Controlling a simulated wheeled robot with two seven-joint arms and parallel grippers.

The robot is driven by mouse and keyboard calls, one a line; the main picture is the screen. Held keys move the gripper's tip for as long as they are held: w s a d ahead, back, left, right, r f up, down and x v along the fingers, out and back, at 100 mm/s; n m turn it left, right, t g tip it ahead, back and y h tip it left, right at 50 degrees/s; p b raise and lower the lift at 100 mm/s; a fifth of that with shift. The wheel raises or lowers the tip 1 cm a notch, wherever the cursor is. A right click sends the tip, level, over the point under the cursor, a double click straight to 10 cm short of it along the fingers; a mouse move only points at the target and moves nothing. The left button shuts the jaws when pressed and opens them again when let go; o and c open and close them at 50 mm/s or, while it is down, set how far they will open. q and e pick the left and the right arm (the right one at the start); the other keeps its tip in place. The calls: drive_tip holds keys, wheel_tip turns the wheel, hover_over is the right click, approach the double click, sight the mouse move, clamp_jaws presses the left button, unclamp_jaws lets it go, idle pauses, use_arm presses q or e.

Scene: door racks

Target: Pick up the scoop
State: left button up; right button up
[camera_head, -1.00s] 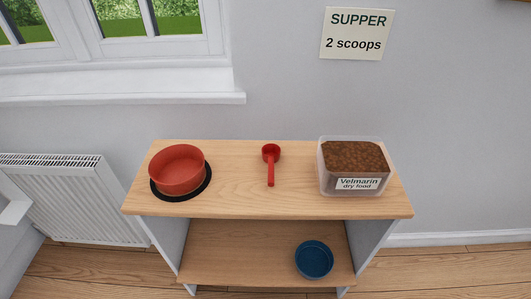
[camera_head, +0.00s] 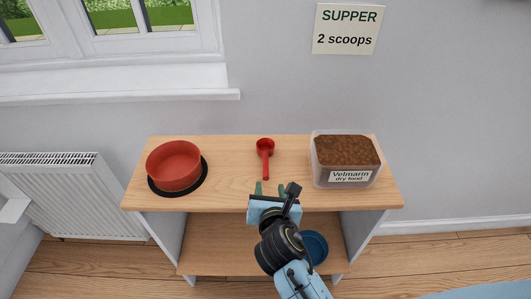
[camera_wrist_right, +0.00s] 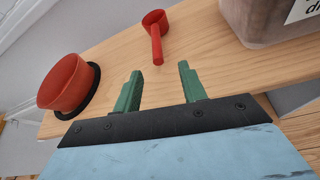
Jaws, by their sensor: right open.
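A red scoop (camera_head: 265,147) lies on the wooden shelf top, its round cup toward the wall and its handle toward me. It also shows in the right wrist view (camera_wrist_right: 155,30), beyond the fingertips. My right gripper (camera_head: 271,188) is at the shelf's front edge, just short of the handle end. Its green fingers (camera_wrist_right: 158,82) are apart, with nothing between them. My left gripper is not in view.
A red bowl (camera_head: 173,163) stands on a black round mat (camera_head: 204,178) at the left. A clear tub of Velmarin dry food (camera_head: 346,158) stands at the right. A blue bowl (camera_head: 318,246) is on the lower shelf, partly behind my arm. A wall sign (camera_head: 347,29) reads "SUPPER 2 scoops".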

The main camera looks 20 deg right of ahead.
sight(267, 176)
drive_tip(key=x, duration=0.4)
drive_tip(key=shift+w+f+b, duration=0.15)
drive_tip(key=shift+w+b, duration=0.15)
drive_tip(key=shift+b, duration=0.05)
drive_tip(key=b+x, duration=0.1)
drive_tip(key=x, duration=0.3)
drive_tip(key=shift+w+a, duration=0.15)
drive_tip(key=shift+w+f+b, duration=0.15)
drive_tip(key=shift+w+b, duration=0.15)
drive_tip(key=shift+w, duration=0.05)
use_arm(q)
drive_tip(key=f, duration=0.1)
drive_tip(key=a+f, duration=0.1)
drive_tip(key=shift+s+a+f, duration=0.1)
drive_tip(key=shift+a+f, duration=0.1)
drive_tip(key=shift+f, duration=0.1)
use_arm(e)
clamp_jaws()
